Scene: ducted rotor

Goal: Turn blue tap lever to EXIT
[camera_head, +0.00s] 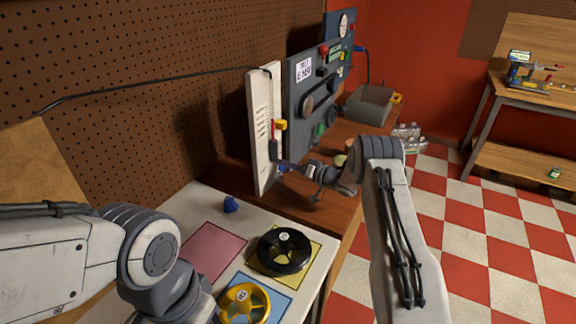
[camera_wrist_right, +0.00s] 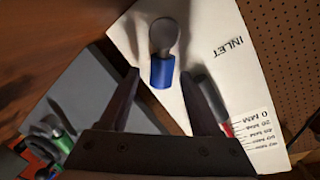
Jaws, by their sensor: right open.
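The blue tap lever (camera_wrist_right: 162,70) has a blue sleeve and a rounded dark grey end, on a white board (camera_wrist_right: 140,35) printed INLET; no EXIT label is readable. In the head view, the white board (camera_head: 262,105) stands upright, and a bit of blue (camera_head: 283,168) shows low on it by my gripper. My right gripper (camera_head: 292,167) faces the board. In the right wrist view, its two fingers (camera_wrist_right: 161,88) are apart, with the blue lever seen in the gap between their tips. Whether they touch it cannot be told. My left arm shows at lower left, its gripper out of frame.
Yellow (camera_head: 280,125) and red parts sit on the board above my gripper. A grey panel (camera_head: 318,85) with knobs stands behind. A black handwheel (camera_head: 284,250), a yellow handwheel (camera_head: 243,303) and a blue piece (camera_head: 231,204) lie on the near table.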

